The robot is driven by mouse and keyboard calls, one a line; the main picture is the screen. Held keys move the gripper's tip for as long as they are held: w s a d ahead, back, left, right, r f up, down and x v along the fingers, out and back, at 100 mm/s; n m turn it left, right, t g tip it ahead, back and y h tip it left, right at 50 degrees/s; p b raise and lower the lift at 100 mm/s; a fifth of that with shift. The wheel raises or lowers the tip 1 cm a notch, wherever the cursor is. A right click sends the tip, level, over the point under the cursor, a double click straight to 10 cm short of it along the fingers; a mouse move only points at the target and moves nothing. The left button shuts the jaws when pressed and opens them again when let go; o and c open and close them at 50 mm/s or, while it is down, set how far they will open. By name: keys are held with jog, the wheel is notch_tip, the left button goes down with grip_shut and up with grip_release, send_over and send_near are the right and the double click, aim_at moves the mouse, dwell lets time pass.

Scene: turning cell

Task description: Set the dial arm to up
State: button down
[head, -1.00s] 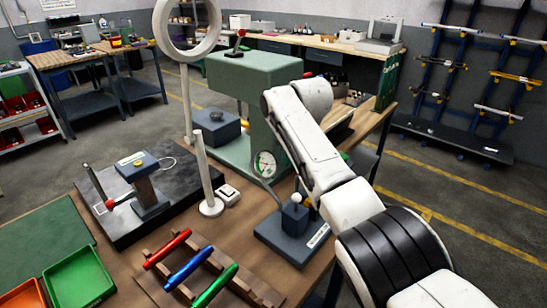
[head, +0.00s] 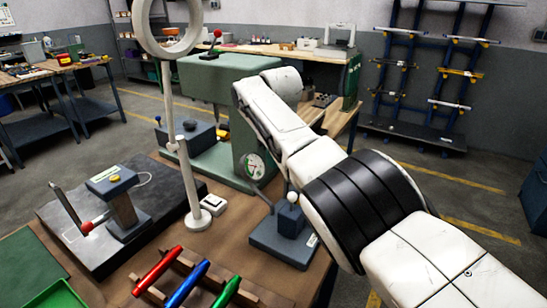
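The dial gauge (head: 254,167) has a white face with a green and red marking. It sits at the upper end of a thin dial arm (head: 265,196), which leans up and to the left from a blue-grey block stand (head: 279,244). A white ball knob (head: 292,197) is on top of the stand's block. The dial arm is tilted, not upright. My white arm passes just right of the stand and partly covers its right side. My gripper is not visible; its fingers are out of sight.
A thin white post (head: 190,180) stands left of the dial, beside a small white box (head: 214,204). A green machine (head: 230,85) rises behind the dial. Red, blue and green rods (head: 188,283) lie on a wooden rack in front. A dark plate (head: 80,215) with a red-knobbed lever is at left.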

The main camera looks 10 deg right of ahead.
jog(key=shift+f, duration=0.1)
jog(key=c, duration=1)
grip_release()
jog(key=shift+c, duration=0.2)
jog(key=shift+a+v, duration=0.2)
jog(key=shift+v, duration=0.65)
jog(key=v, duration=0.9)
jog(key=shift+d, duration=0.2)
